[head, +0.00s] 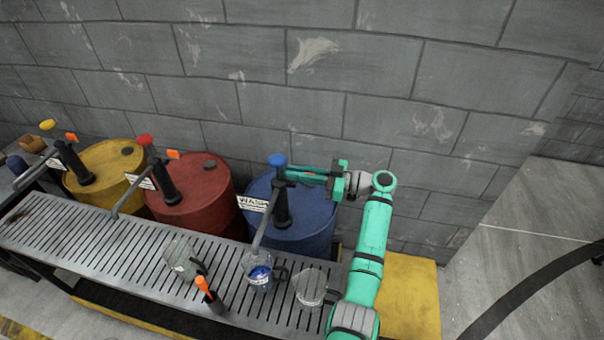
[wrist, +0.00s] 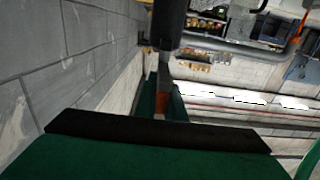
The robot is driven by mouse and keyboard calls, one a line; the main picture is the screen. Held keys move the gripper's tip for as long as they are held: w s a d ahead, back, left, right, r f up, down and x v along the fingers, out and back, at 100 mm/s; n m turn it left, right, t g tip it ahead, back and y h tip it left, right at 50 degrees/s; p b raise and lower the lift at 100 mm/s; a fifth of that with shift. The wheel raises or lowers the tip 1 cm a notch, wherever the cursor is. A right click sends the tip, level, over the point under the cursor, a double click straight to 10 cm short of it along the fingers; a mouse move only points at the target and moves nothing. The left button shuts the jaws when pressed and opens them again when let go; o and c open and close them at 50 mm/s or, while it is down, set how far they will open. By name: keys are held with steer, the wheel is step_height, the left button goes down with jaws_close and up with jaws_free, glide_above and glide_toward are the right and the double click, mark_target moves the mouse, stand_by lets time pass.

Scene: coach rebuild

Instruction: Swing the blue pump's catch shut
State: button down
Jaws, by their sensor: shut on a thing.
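The blue pump (head: 282,208) stands upright on the blue drum (head: 318,215), with a blue knob (head: 277,160) on top and a grey spout slanting down to the front. Its orange catch (head: 313,171) sits at the pump's top right, between the fingers of my gripper (head: 300,174). My arm reaches in from the right. In the wrist view the orange catch (wrist: 160,104) shows between the fingers, beside a dark pump part (wrist: 167,25). My gripper is shut on the catch. Much of the catch is hidden by the fingers.
A red drum (head: 197,203) and a yellow drum (head: 104,172), each with a pump, stand left. A jug with blue contents (head: 260,277) sits under the blue pump's spout on the slatted grate (head: 120,245). Clear jugs (head: 310,288) (head: 180,257) stand beside. A block wall (head: 300,100) rises behind.

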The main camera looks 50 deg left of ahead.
steer(key=shift+s+a+f, duration=0.1)
steer(key=shift+s+a, duration=0.05)
steer(key=shift+s, duration=0.1)
steer(key=c, duration=1.8)
jaws_free()
steer(key=shift+c, duration=0.2)
steer(key=shift+w, duration=0.1)
steer(key=shift+w, duration=0.1)
steer(key=v, duration=1)
steer(key=shift+w+d, duration=0.2)
steer(key=shift+d, duration=0.15)
